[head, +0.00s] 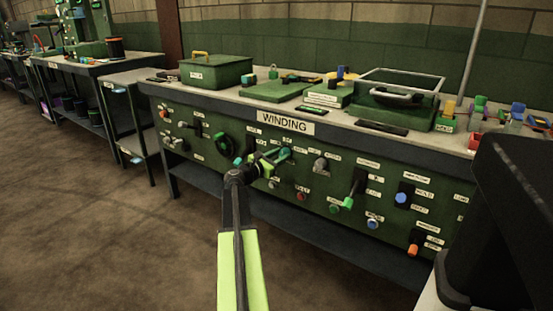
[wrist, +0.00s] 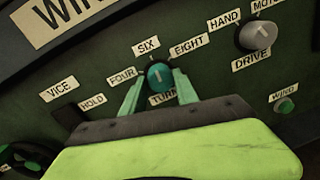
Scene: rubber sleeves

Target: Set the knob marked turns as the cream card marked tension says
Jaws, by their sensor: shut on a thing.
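The turns knob (wrist: 158,75) is a round teal knob on the dark green panel, in the wrist view. Its pale mark points up toward the label SIX (wrist: 147,47), between FOUR (wrist: 122,77) and EIGHT (wrist: 188,46). The label below the knob is partly hidden by my gripper. My gripper (wrist: 158,86) has its green fingers on either side of the knob, shut on it. In the head view my gripper (head: 275,161) reaches the panel under the WINDING sign (head: 285,123). I cannot make out which card is marked tension; the small writing on the bench is unreadable.
A grey drive knob (wrist: 258,36) and a green wind button (wrist: 286,105) sit right of the turns knob. A green lever (head: 349,202) and other controls stand out further right. Boxes, including a green lidded box (head: 215,71), stand on the bench top. The floor at left is clear.

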